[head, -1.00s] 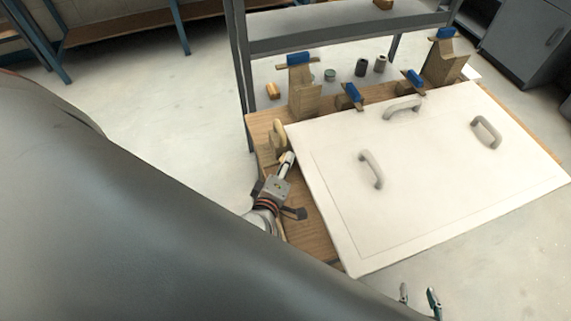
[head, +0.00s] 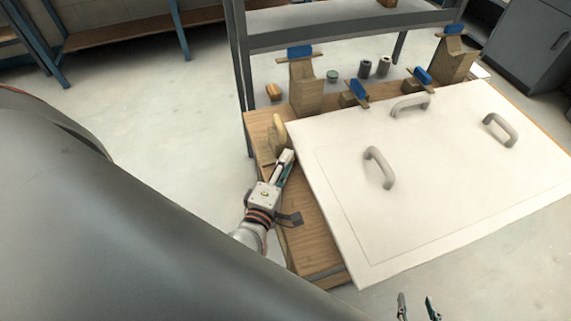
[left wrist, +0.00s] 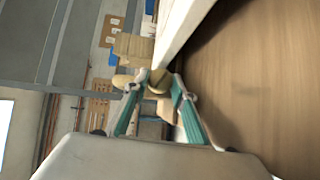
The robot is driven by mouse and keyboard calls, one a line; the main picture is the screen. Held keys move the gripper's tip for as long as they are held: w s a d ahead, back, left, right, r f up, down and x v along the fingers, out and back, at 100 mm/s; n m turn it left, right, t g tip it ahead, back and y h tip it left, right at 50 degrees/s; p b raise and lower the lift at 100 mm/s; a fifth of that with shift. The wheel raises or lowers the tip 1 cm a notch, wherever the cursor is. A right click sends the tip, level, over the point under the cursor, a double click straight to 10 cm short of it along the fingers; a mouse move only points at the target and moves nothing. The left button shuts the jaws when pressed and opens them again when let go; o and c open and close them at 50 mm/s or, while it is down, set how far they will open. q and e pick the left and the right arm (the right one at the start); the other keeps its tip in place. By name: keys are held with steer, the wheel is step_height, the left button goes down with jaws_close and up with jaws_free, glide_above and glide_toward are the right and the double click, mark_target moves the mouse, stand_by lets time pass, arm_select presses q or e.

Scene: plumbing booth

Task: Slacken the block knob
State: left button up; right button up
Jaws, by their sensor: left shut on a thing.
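A small tan, rounded knob (left wrist: 158,82) sits between the fingertips of my left gripper in the left wrist view. My left gripper (left wrist: 155,84) is shut on it, with one teal finger on either side. In the head view my left gripper (head: 286,157) is at the left edge of the wooden table, just in front of a pale yellow rounded block (head: 277,132). The knob itself is largely hidden there by the fingers. My right gripper (head: 416,301) is at the bottom edge, its fingers apart and empty.
A large white panel (head: 430,185) with grey handles lies on the wooden table (head: 316,238), close to the right of my left gripper. Wooden supports with blue tops (head: 300,53) stand along the back. Several small cylinders (head: 365,68) are behind. Floor at left is clear.

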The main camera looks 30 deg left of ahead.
arm_select(q)
steer(key=o, duration=0.8)
steer(key=shift+o, duration=0.2)
steer(key=s+d+r, duration=0.1)
steer(key=s+d, duration=0.1)
steer(key=s, duration=1)
steer(key=shift+w, duration=0.1)
